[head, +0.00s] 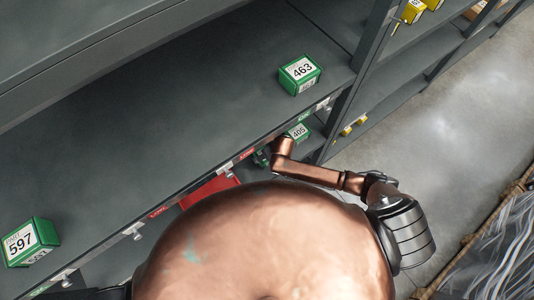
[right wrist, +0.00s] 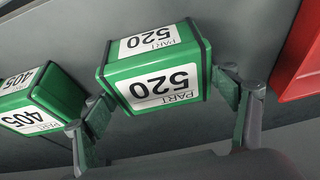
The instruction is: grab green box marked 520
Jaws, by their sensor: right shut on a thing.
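The green box marked 520 (right wrist: 155,75) fills the middle of the right wrist view, with its number upside down there. My right gripper (right wrist: 163,98) has one finger on each side of this box and is shut on it. In the head view my right arm reaches down to the lower shelf, and the gripper itself is mostly hidden behind the arm and shelf edge. I cannot clearly make out the 520 box there. My left gripper is not in view.
A green box marked 405 (right wrist: 42,98) stands close beside the left finger. A red bin (right wrist: 298,65) is on the other side. On the upper shelf (head: 190,110) sit green boxes marked 463 (head: 300,74) and 597 (head: 31,242). Grey floor (head: 450,120) lies open at right.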

